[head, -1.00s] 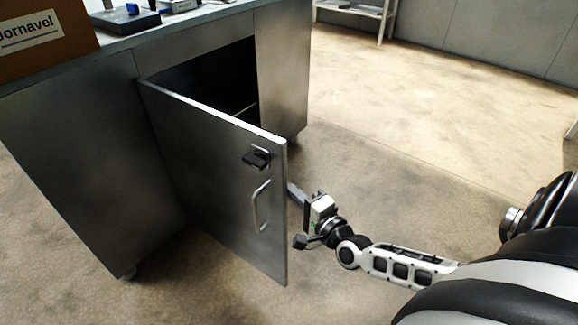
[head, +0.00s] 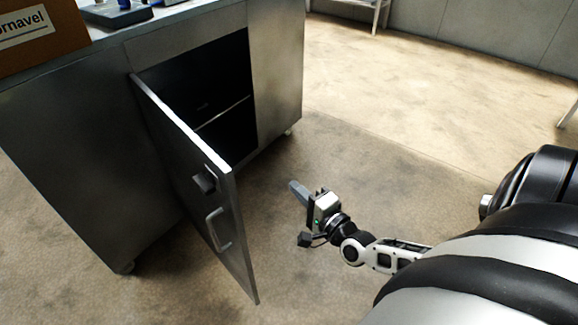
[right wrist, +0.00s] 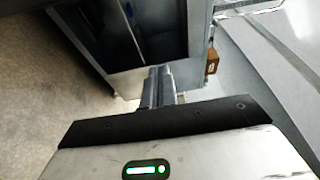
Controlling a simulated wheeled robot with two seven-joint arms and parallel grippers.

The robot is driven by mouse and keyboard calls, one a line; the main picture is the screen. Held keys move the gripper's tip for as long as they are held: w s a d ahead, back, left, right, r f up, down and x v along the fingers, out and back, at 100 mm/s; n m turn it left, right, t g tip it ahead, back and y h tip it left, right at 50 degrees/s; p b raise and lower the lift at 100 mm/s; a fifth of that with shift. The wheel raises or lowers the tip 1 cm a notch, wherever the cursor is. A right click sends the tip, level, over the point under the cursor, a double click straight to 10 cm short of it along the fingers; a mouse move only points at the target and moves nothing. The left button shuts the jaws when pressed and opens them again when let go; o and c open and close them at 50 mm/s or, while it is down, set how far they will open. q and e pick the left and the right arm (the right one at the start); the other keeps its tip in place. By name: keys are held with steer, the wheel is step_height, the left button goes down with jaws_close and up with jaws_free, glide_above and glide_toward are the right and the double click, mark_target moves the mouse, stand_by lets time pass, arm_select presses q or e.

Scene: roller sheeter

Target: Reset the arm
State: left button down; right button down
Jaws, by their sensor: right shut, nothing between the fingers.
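My right gripper (head: 298,190) is shut and empty in the head view, over the floor to the right of the open cabinet door. Its closed fingers (right wrist: 158,86) also show in the right wrist view, with the cabinet beyond them. The metal cabinet door (head: 190,178) stands swung wide open, with a bar handle (head: 217,229) and a dark latch (head: 204,181) on its outer face. A clear gap lies between the fingers and the door. My left gripper is not in view.
The metal cabinet (head: 275,75) has a dark, open interior (head: 205,95) with a shelf edge inside. A cardboard box (head: 45,38) and a tray (head: 115,14) stand on its top. The floor (head: 390,110) right of the cabinet is clear.

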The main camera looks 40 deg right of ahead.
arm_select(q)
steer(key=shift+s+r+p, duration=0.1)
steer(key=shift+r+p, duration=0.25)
arm_select(e)
steer(key=s+a, duration=0.2)
steer(key=s, duration=0.6)
steer(key=shift+s+a, duration=0.25)
steer(key=shift+s, duration=0.1)
